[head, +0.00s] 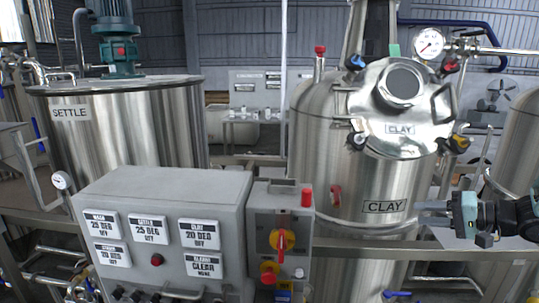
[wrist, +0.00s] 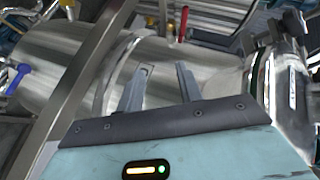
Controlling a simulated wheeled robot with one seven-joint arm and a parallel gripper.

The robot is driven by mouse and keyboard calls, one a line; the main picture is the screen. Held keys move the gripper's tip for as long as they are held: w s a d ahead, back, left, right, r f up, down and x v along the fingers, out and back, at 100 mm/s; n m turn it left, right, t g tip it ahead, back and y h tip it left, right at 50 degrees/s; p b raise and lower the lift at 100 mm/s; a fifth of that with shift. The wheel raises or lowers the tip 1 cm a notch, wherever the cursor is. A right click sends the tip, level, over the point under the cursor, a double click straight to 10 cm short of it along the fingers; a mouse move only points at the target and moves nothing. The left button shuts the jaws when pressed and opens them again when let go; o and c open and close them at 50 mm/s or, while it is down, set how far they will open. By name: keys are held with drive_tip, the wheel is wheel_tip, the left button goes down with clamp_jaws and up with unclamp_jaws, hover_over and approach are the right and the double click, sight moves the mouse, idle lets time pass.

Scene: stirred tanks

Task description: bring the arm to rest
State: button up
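My gripper (head: 420,213) is at the right of the head view, pointing left, in front of the lower right side of the steel tank marked CLAY (head: 330,165). In the wrist view the two grey fingers of my gripper (wrist: 165,70) stand apart with nothing held between them. The teal gripper body fills the bottom of that view. Whether the fingers touch the tank cannot be told from the head view.
A control box (head: 160,185) with labelled displays stands front left, beside a smaller panel (head: 280,230) with a red-handled switch. A tank marked SETTLE (head: 130,130) stands behind at left. A steel rail (head: 380,250) runs below the gripper. Another tank (head: 518,150) is at far right.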

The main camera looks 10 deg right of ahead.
drive_tip(key=w+a+n+h+b, duration=0.25)
drive_tip(key=w+a, duration=0.35)
drive_tip(key=a, duration=0.3)
drive_tip(key=s+a+f+n+g+h+b, duration=0.1)
drive_tip(key=a+n+h, duration=0.1)
drive_tip(key=a, duration=0.4)
drive_tip(key=s+a+f+n+g+h, duration=0.1)
drive_tip(key=s+a+n+g+h, duration=0.1)
drive_tip(key=a, duration=0.4)
drive_tip(key=s+a+f+n+g+h+b, duration=0.1)
drive_tip(key=s+a+n+g, duration=0.2)
drive_tip(key=s, duration=1.1)
drive_tip(key=s+a+f+n+g+h+b, duration=0.1)
drive_tip(key=s+a+n+g, duration=0.3)
drive_tip(key=s+a, duration=0.6)
drive_tip(key=s+f+g+b, duration=0.1)
drive_tip(key=s, duration=0.3)
drive_tip(key=shift+s+a, duration=0.2)
drive_tip(key=shift+a, duration=0.1)
drive_tip(key=shift+n, duration=0.25)
